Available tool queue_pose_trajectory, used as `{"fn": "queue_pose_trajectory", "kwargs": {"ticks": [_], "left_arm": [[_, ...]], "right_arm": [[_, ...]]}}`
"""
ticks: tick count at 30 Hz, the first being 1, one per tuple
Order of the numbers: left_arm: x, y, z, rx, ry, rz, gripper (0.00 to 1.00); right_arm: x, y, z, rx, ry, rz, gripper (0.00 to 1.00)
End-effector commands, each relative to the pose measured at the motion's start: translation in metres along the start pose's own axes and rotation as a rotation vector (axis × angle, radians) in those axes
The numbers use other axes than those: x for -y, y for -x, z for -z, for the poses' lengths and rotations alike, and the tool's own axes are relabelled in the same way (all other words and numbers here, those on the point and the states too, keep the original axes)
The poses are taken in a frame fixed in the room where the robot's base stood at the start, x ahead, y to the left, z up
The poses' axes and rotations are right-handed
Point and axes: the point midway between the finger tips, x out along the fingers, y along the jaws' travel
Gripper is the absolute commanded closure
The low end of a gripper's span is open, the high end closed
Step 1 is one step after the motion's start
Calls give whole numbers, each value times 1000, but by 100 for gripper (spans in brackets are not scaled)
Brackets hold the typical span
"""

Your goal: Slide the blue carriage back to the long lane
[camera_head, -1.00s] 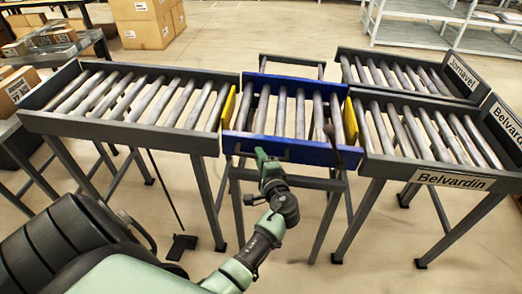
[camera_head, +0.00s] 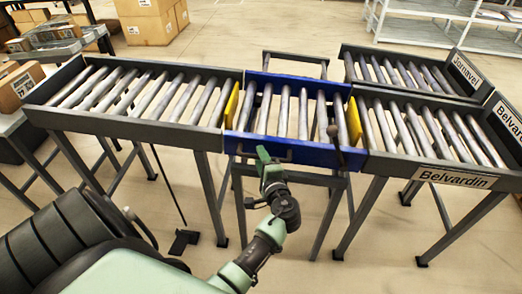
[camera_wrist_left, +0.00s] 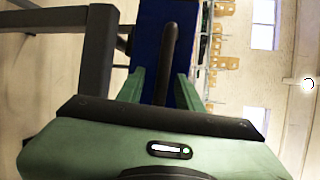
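The blue carriage (camera_head: 315,152) holds several rollers. It sits between the long roller lane (camera_head: 130,128) on the left and the lane marked Belvardin (camera_head: 400,166) on the right, roughly in line with both. A yellow plate stands at each side of the carriage. My left gripper (camera_head: 264,160) is at the carriage's front, by its dark handle. In the left wrist view the handle (camera_wrist_left: 168,55) lies between the two green fingers (camera_wrist_left: 160,92), which stand apart with a gap beside it. Firm contact is not visible. My right gripper is out of view.
A second lane, marked Jornavel (camera_head: 400,72), lies behind the Belvardin lane. A dark lever with a round knob (camera_head: 333,131) stands at the carriage's front right. Cartons (camera_head: 150,22) and shelving (camera_head: 440,25) are at the back. Lane legs stand on the floor before me.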

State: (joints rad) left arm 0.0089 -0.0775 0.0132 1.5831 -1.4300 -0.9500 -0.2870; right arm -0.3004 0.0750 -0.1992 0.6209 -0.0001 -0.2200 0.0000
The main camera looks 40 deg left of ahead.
Motion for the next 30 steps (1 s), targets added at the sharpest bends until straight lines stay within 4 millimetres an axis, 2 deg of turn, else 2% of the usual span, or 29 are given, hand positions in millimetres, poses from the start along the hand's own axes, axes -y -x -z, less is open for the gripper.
{"fn": "queue_pose_trajectory", "kwargs": {"ticks": [5, 12, 18, 30], "left_arm": [[1, 11, 0, -2, 0, 0, 64], [0, 52, -1, -1, 1, -2, 64], [0, 75, -1, 1, 0, -1, 64], [0, 79, -1, 1, 1, 0, 64]], "right_arm": [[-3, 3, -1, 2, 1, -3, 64], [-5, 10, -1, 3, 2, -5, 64], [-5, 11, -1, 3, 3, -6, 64], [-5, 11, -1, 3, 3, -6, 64]]}}
